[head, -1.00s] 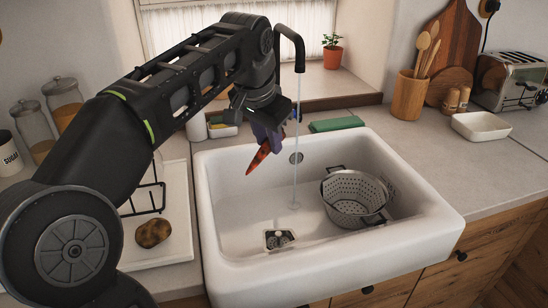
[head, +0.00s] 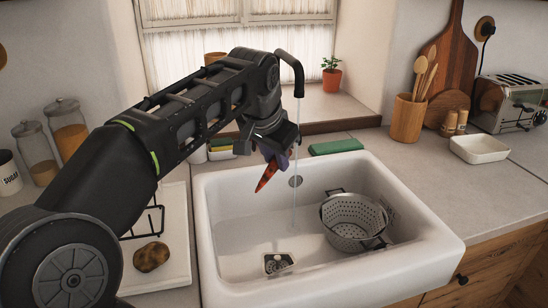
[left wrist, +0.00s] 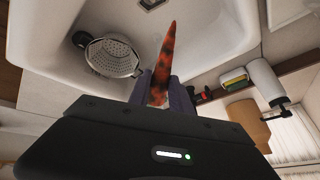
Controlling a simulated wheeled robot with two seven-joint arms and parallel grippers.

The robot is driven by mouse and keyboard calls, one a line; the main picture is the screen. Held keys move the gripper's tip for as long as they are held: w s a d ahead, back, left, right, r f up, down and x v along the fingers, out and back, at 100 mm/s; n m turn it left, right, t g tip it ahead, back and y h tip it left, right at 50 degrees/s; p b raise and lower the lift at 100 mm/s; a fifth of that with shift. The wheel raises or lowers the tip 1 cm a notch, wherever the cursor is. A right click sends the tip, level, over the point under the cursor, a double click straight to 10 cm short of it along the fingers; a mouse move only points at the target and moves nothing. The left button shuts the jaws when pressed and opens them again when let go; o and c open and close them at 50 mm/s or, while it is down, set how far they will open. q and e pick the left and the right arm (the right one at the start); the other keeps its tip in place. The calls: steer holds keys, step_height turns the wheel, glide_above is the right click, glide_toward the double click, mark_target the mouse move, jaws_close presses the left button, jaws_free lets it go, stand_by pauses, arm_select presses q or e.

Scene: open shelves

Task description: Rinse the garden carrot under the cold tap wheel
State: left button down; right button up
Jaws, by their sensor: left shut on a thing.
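The carrot (head: 265,178) is orange with dark dirt-like patches, which show clearly in the left wrist view (left wrist: 166,58). My left gripper (head: 277,156) is shut on its thick end and holds it above the sink, tip down and to the left. In the left wrist view the two fingers (left wrist: 159,90) close around it. The black tap (head: 291,72) runs a thin stream of water (head: 296,135) just right of the carrot. I cannot tell whether the stream touches it. I cannot make out the cold tap wheel; my arm covers part of that area. My right gripper is out of view.
The white sink (head: 225,275) holds a metal colander (head: 350,222) at right and a drain fitting (head: 278,263). A potato (head: 151,257) lies on a white tray (head: 178,220) at left. A green sponge (head: 336,147) lies behind the sink. The sink's front left is clear.

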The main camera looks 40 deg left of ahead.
arm_select(q)
steer(key=w+a+f+p, duration=0.1)
steer(key=w+a+p, duration=0.1)
steer(key=w, duration=0.4)
steer(key=w+a+f+p, duration=0.1)
steer(key=w+a+p, duration=0.1)
steer(key=w+p, duration=0.2)
steer(key=shift+w+a+f, duration=0.2)
steer(key=shift+w+a, duration=0.1)
steer(key=shift+w, duration=0.55)
steer(key=shift+d, duration=0.1)
steer(key=shift+w+d, duration=0.2)
steer(key=shift+d, duration=0.25)
steer(key=shift+a, duration=0.1)
stand_by(0.4)
steer(key=shift+s+a, duration=0.25)
steer(key=shift+a, duration=0.2)
stand_by(0.4)
